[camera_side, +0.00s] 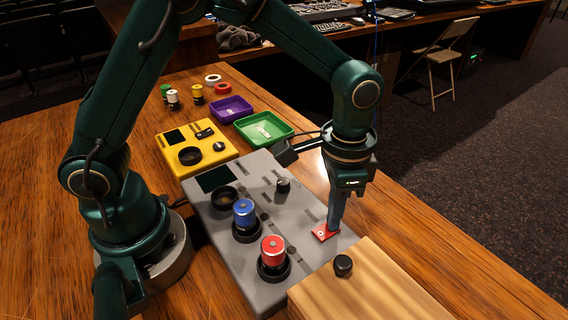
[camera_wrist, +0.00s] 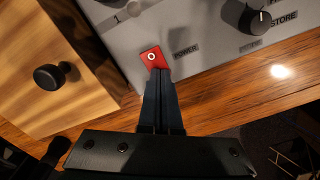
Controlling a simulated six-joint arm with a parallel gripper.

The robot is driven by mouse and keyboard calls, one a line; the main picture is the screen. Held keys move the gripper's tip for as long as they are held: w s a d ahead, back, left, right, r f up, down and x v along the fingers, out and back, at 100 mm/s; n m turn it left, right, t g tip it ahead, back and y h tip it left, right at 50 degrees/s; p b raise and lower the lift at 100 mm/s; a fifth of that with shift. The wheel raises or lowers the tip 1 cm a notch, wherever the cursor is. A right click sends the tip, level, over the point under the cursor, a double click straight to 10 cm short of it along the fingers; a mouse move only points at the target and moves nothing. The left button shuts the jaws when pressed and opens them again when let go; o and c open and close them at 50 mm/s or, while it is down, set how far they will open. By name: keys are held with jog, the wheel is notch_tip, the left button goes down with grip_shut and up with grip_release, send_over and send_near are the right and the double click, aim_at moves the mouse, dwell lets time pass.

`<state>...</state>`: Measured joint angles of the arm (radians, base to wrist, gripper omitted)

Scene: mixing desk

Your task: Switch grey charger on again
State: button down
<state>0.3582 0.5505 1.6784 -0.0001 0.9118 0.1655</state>
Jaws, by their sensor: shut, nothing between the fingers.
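The grey charger (camera_side: 228,243) is a flat grey panel lying on the wooden table. Its red rocker switch (camera_side: 321,233) sits near its right end, and in the wrist view the red switch (camera_wrist: 152,57) is beside a label reading POWER. My gripper (camera_side: 332,226) is shut and empty, pointing down with its tips at the red switch. In the wrist view the closed fingertips (camera_wrist: 160,73) are at the switch's near edge and hide a little of it. I cannot tell whether they press on it.
A blue-topped cylinder (camera_side: 244,212) and a red-topped cylinder (camera_side: 272,251) stand in the charger's sockets. A wooden box (camera_side: 370,290) with a black knob (camera_side: 343,265) adjoins its front end. A yellow device (camera_side: 172,152), green tray (camera_side: 250,138) and purple tray (camera_side: 224,116) lie behind.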

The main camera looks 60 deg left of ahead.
jog(key=shift+r, duration=3.5)
jog(key=s+a+r+n+t, duration=0.2)
jog(key=s+a+r+t, duration=0.1)
jog(key=a+r, duration=0.4)
jog(key=s+a+f+n+t, duration=0.2)
jog(key=s+a+n, duration=0.1)
jog(key=s, duration=0.5)
jog(key=shift+s+a+f+n+t, duration=0.25)
jog(key=shift+s+f+n+t, duration=0.1)
jog(key=shift+n, duration=0.15)
